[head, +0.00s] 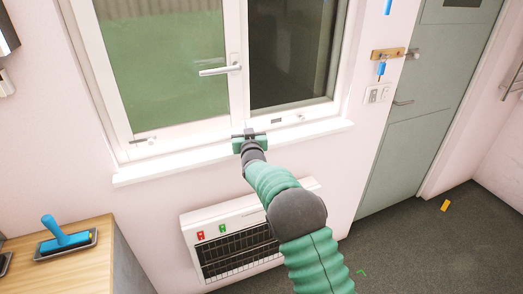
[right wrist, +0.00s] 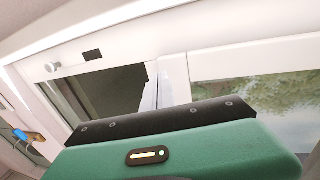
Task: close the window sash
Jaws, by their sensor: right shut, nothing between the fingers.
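The white window sash (head: 233,105) with a green-looking pane is on the left half of the window. Its white lever handle (head: 220,70) points left on the sash's right stile. I cannot tell for sure how far the sash stands from its frame. My right gripper (head: 249,133) is shut and empty, at the sill in front of the sash's lower right corner. I cannot tell whether it touches the sash. In the right wrist view, my green gripper body hides much of the lower part, with white window frame members (right wrist: 172,75) beyond it. My left gripper is not in view.
The white sill (head: 310,130) runs below the window, above a wall heater (head: 230,235). A wooden cabinet (head: 75,265) with a blue-handled tool (head: 65,238) stands lower left. A grey-green door (head: 420,130) and a key rack (head: 387,54) are at right.

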